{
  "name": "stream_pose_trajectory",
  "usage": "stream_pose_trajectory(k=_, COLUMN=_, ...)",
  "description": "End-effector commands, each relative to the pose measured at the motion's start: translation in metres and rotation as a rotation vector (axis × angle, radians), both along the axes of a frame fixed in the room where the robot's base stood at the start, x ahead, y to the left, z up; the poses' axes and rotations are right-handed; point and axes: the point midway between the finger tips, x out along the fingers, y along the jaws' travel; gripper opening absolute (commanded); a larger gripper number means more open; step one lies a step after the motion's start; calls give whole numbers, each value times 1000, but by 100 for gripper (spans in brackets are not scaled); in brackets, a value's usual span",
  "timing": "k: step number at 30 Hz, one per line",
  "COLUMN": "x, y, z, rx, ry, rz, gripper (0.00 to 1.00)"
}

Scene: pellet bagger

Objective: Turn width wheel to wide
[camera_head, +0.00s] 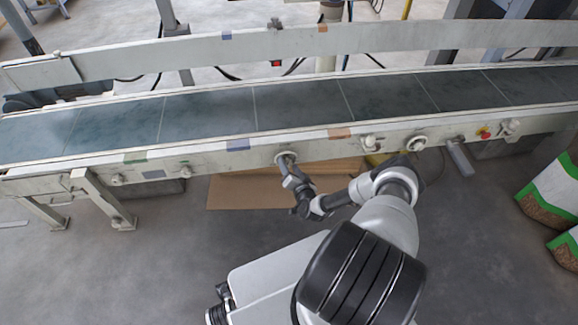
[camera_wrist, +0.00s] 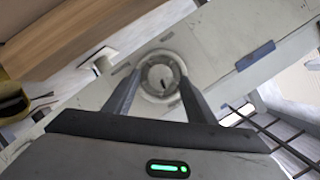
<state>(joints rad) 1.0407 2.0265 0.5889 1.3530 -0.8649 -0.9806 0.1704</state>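A pale round wheel (camera_head: 281,157) sits on the near side rail of the conveyor, between a blue mark and an orange mark. In the wrist view the wheel (camera_wrist: 163,76) is a light ring with a darker, hollow-looking centre. My gripper (camera_head: 288,164) is right at this wheel, and its fingers partly hide it in the head view. In the wrist view my gripper (camera_wrist: 160,80) is open, with one finger towards each side of the wheel. I cannot tell whether the fingers touch the rim. No readable width label shows.
The conveyor belt (camera_head: 300,105) runs across behind the rail. Another round wheel (camera_head: 417,143), a white knob (camera_head: 371,142) and a red-and-yellow button (camera_head: 483,132) sit farther right. A cardboard sheet (camera_head: 240,190) lies below. Pellet bags (camera_head: 556,190) stand at the right.

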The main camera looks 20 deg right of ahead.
Motion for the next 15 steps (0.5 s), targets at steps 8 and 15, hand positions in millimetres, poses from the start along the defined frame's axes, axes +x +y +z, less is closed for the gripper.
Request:
stream_pose_trajectory(k=8, x=0, y=0, z=0, rx=0, ry=0, rz=0, gripper=9)
stream_pose_trajectory(k=15, x=0, y=1, z=1, rx=-23, ry=8, rz=3, gripper=10)
